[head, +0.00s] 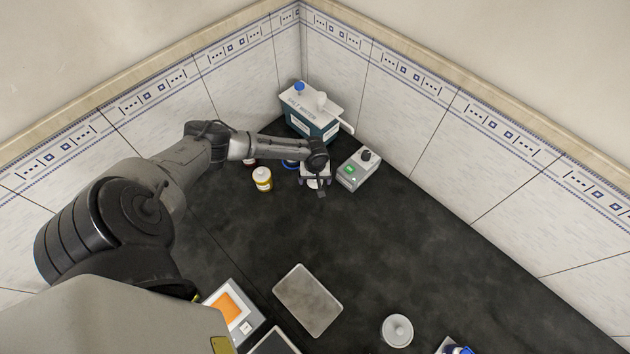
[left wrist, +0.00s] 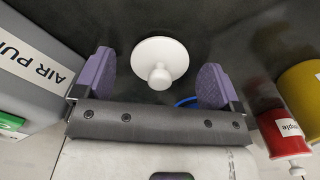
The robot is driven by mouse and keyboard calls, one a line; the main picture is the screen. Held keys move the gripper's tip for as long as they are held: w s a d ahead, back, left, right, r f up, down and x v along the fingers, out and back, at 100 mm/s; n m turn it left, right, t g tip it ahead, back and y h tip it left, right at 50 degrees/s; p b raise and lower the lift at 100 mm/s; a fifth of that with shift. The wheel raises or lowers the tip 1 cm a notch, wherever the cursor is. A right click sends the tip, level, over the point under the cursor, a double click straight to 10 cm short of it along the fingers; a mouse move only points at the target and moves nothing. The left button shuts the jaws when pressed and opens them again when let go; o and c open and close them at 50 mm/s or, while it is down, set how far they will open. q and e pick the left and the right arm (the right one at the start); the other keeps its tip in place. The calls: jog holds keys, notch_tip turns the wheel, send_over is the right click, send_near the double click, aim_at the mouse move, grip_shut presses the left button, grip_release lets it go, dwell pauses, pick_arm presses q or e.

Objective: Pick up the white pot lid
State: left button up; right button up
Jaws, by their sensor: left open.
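The white pot lid (left wrist: 160,60) is a round disc with a knob, on the dark bench top. In the left wrist view it lies between and a little beyond the two purple finger pads, with a gap on each side. My left gripper (left wrist: 156,80) is open and empty, with its jaws spread wider than the lid. In the head view my left gripper (head: 316,184) is low at the back corner of the bench, and a small white part of the lid (head: 313,184) shows beneath it; the rest is hidden. My right gripper is not in view.
A teal-and-white bath (head: 309,113) stands behind. A grey round knobbed piece (head: 397,331) and a flat plate (head: 308,300) lie nearer. The middle bench is clear.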

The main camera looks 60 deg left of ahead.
pick_arm(q)
jog(key=c, duration=1)
